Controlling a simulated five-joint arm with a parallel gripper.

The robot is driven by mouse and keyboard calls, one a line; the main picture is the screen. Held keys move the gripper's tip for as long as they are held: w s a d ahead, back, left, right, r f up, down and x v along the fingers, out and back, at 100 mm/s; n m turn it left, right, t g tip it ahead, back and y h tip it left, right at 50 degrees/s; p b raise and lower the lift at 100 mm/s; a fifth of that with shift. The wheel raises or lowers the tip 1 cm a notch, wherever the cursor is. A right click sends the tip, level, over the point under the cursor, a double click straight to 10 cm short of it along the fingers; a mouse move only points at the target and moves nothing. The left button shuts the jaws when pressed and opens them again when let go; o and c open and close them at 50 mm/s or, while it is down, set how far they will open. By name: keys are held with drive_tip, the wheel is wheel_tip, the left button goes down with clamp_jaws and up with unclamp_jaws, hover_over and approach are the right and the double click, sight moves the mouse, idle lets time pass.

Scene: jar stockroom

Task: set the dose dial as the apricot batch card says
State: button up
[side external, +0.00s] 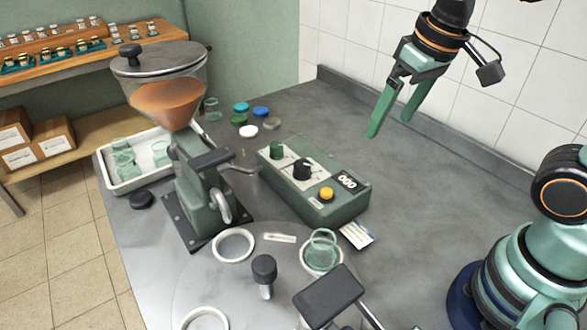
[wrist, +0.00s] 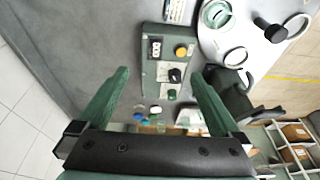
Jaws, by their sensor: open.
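A green control box (side external: 318,205) stands on the grey table. On it are a black knob (side external: 302,169) on a pale marked plate, a green knob (side external: 277,150), a yellow button (side external: 327,194) and a display (side external: 347,181) reading 000. The knob labels and pointer settings are too small to read. A card (side external: 357,234) lies beside the box's near end; its writing is unreadable. My gripper (side external: 390,126) is open and empty, above and right of the box, touching nothing. In the wrist view the box (wrist: 150,78) lies beyond the fingers, with the black knob (wrist: 175,75) facing me.
A hopper machine (side external: 205,185) with orange filling stands left of the box. A round turntable (side external: 200,285) with white rings and a green glass jar (side external: 322,250) is in front. Loose lids (side external: 248,131) lie behind the box. The table right of the box is clear.

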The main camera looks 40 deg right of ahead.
drive_tip(key=d+t, duration=0.1)
drive_tip(key=d, duration=0.1)
drive_tip(key=shift+d+t, duration=0.35)
drive_tip(key=shift+t, duration=0.05)
drive_tip(key=shift+w+d, duration=0.1)
drive_tip(key=shift+d, duration=0.25)
drive_tip(key=c, duration=0.3)
drive_tip(key=shift+w+r+t, duration=0.1)
drive_tip(key=shift+t, duration=0.2)
drive_tip(key=shift+c, duration=0.4)
drive_tip(key=m+g, duration=0.5)
drive_tip(key=g, duration=0.1)
hover_over(302, 164)
wheel_tip(302, 164, down, 5)
wheel_tip(302, 164, down, 12)
drive_tip(key=shift+r, duration=0.1)
clamp_jaws()
